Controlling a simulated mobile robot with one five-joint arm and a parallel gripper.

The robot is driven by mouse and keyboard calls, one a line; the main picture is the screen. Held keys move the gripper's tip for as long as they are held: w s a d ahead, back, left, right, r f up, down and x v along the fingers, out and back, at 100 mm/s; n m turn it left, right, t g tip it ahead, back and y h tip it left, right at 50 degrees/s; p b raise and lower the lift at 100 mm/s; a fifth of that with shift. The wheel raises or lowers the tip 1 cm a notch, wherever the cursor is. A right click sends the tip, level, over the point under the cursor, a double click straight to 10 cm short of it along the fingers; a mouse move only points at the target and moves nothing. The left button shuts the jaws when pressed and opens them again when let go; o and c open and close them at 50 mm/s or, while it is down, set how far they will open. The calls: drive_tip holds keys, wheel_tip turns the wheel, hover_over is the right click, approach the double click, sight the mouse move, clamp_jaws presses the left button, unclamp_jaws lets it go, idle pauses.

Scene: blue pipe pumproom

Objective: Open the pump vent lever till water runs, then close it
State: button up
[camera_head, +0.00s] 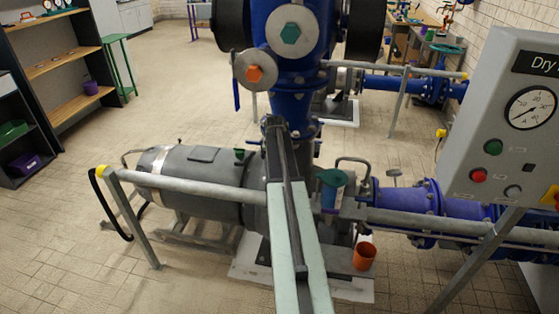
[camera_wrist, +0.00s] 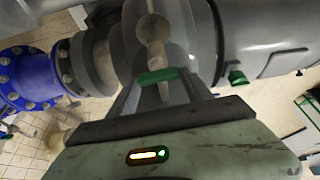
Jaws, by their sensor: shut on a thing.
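In the wrist view, a short green lever handle (camera_wrist: 158,76) lies across the tips of my gripper (camera_wrist: 160,82). The gripper is shut on it, with a tapered finger on each side. The handle lies roughly crosswise in the picture, slightly tilted, in front of the grey pump body (camera_wrist: 112,50). In the head view, my arm reaches forward over the pump and hides the lever. An orange cup (camera_head: 364,255) stands low on the right of the pump. I see no running water in either view.
A grey control panel (camera_head: 510,130) with a dial stands at the right. Grey rails (camera_head: 190,187) run in front of the pump and motor (camera_head: 195,172). A blue pipe column (camera_head: 291,75) rises behind.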

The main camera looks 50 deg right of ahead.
drive_tip(key=shift+w+a+m, duration=0.1)
drive_tip(key=shift+a+m, duration=0.1)
drive_tip(key=shift+m, duration=0.3)
drive_tip(key=o, duration=1.4)
drive_tip(key=shift+c, duration=0.2)
drive_tip(key=shift+r, duration=0.1)
drive_tip(key=p+v, duration=0.7)
drive_tip(key=shift+r, duration=0.3)
